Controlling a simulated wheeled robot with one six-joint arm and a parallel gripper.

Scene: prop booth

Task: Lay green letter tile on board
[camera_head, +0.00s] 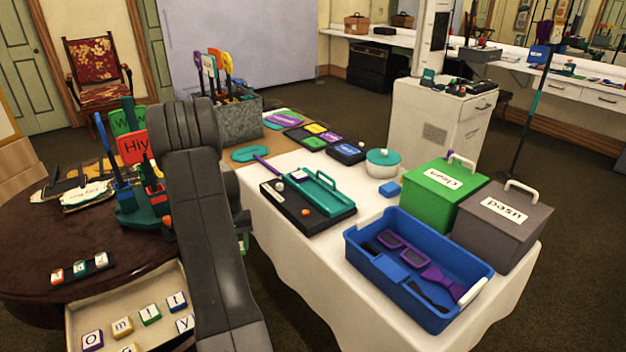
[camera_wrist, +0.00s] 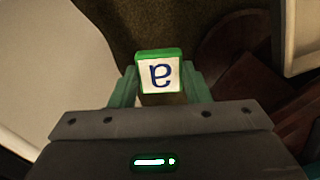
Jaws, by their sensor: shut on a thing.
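In the wrist view, my gripper (camera_wrist: 160,88) is shut on a green letter tile (camera_wrist: 160,72). The tile has a green rim and a white face with a blue letter that appears upside down. Dark floor shows behind it, between a pale surface and the dark table. In the head view my arm hides most of the gripper and tile. A short row of letter tiles (camera_head: 80,268) lies on the dark round table (camera_head: 30,278) at the left. I cannot tell for certain which thing is the board.
An open drawer or tray (camera_head: 172,275) holds several letter tiles below the round table. The white-clothed table (camera_head: 290,240) carries a black tray (camera_head: 325,222), a blue bin (camera_head: 440,318), a green box (camera_head: 440,190) and a grey box (camera_head: 505,225). A paddle holder (camera_head: 140,210) stands beside my arm.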

